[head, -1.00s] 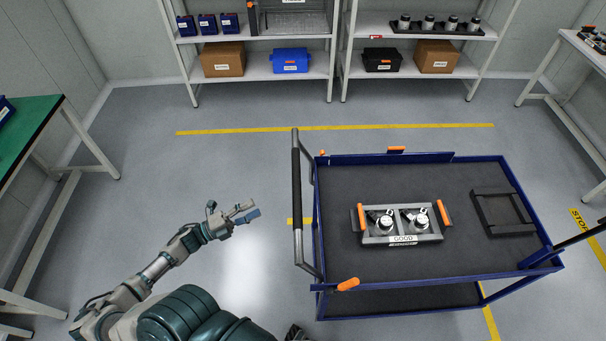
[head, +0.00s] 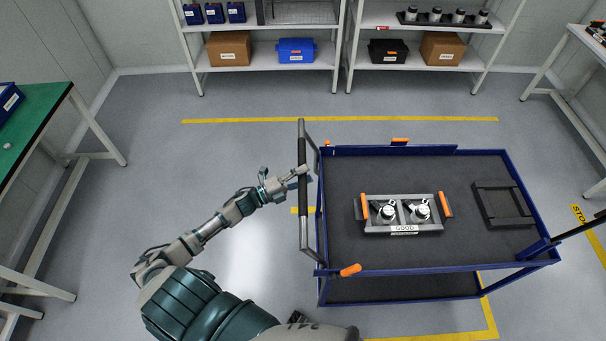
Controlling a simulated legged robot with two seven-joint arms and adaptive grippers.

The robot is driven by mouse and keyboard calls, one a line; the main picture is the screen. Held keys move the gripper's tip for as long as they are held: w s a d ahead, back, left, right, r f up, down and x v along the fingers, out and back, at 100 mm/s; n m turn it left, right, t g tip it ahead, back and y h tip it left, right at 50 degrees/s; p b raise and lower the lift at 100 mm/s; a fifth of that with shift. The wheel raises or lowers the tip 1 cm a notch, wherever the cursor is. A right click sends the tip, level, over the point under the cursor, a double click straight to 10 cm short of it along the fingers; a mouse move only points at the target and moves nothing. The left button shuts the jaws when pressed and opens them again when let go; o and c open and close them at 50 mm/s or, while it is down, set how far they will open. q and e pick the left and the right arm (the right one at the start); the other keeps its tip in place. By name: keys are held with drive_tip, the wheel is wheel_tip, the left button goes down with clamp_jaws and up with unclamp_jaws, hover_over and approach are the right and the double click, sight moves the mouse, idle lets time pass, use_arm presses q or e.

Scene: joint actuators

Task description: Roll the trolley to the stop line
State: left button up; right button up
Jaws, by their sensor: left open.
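The trolley (head: 335,230) has a blue frame and a dark top deck. It stands right of centre, with its black and grey push handle (head: 303,220) upright on its left side. My left gripper (head: 300,176) is open at the upper half of the handle. Its fingers overlap the bar in the picture, and I cannot tell whether they touch it. A grey tray marked GOOD (head: 403,230) with two metal parts sits on the deck. The yellow stop line (head: 593,234) with STOP lettering shows at the right edge. My right gripper is not in view.
A black frame (head: 502,205) lies on the deck's right side. Yellow floor lines run behind (head: 340,121) and in front of the trolley. A green-topped bench (head: 30,125) stands left, shelves (head: 265,75) stand at the back, and a white table (head: 575,60) stands right. Open floor lies between bench and trolley.

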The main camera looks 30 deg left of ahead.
use_arm(q)
drive_tip(key=shift+c, duration=0.3)
drive_tip(key=shift+a, duration=0.1)
clamp_jaws()
drive_tip(key=shift+d, duration=0.2)
